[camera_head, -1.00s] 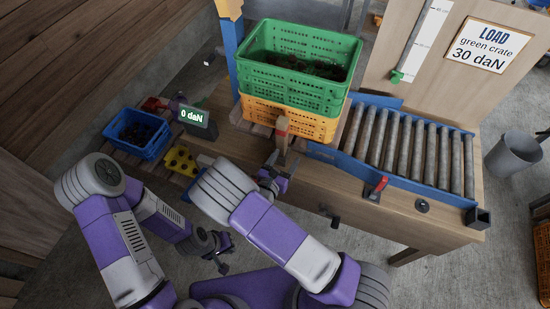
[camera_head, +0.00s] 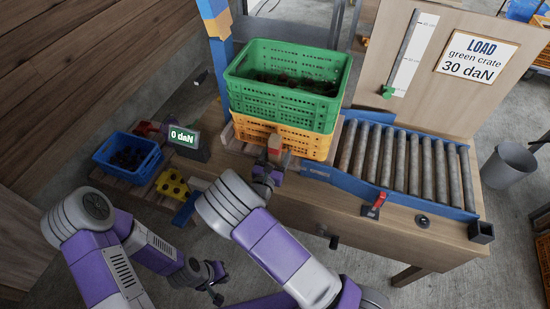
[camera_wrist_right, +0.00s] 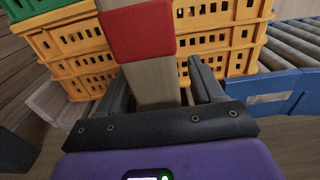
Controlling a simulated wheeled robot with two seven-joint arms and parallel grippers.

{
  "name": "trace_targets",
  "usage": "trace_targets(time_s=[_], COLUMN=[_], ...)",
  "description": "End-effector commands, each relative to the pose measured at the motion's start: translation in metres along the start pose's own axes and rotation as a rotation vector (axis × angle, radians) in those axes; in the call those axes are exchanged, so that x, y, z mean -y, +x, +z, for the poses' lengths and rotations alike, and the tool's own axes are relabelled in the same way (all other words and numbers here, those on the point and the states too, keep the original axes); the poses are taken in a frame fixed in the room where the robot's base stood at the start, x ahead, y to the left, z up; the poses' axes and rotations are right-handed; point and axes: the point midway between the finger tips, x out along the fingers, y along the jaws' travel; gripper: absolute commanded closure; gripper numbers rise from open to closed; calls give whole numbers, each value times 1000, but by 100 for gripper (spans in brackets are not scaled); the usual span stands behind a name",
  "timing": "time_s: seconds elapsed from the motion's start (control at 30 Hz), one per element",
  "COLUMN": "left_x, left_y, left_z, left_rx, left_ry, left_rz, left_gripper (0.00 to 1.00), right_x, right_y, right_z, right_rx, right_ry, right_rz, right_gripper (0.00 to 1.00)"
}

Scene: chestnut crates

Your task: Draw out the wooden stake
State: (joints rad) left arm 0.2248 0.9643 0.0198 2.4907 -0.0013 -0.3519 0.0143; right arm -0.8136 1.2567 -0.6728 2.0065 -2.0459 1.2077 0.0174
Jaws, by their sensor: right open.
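The wooden stake (camera_head: 275,147) stands upright in front of the yellow crate (camera_head: 298,142), with a red band near its top. In the right wrist view the stake (camera_wrist_right: 152,84) rises between the two fingers of my right gripper (camera_wrist_right: 162,88). That gripper is open, a finger on each side with a visible gap on the right; contact on the left is hard to judge. In the head view my right gripper (camera_head: 268,172) is at the stake, partly hiding its lower part. My left gripper (camera_head: 215,284) hangs low, away from the stake; its jaw opening is unclear.
A green crate (camera_head: 287,104) with dark contents sits on the yellow crate. A roller conveyor (camera_head: 400,160) lies to the right, with a red-handled lever (camera_head: 376,205) at the bench front. A display (camera_head: 188,140) reads 0 daN. A blue crate (camera_head: 128,170) stands left.

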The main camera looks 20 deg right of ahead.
Motion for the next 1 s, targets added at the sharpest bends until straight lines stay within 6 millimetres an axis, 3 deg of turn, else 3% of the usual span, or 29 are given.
trace_targets(time_s=[0.1,0.5,0.53,0.77,1.0], left_x=[0,0,0,0,0], left_y=[0,0,0,0,0], left_z=[0,0,0,0,0], left_rx=[0,0,0,0,0], left_ry=[0,0,0,0,0], left_rz=[0,0,0,0,0], left_gripper=[100,100,100,100,100], right_x=[0,0,0,0,0], right_y=[0,0,0,0,0], right_z=[0,0,0,0,0], right_rx=[0,-1,0,0,0], right_ry=[0,1,1,1,1], right_rz=[0,0,0,0,0], right_gripper=[33,94,63,98,100])
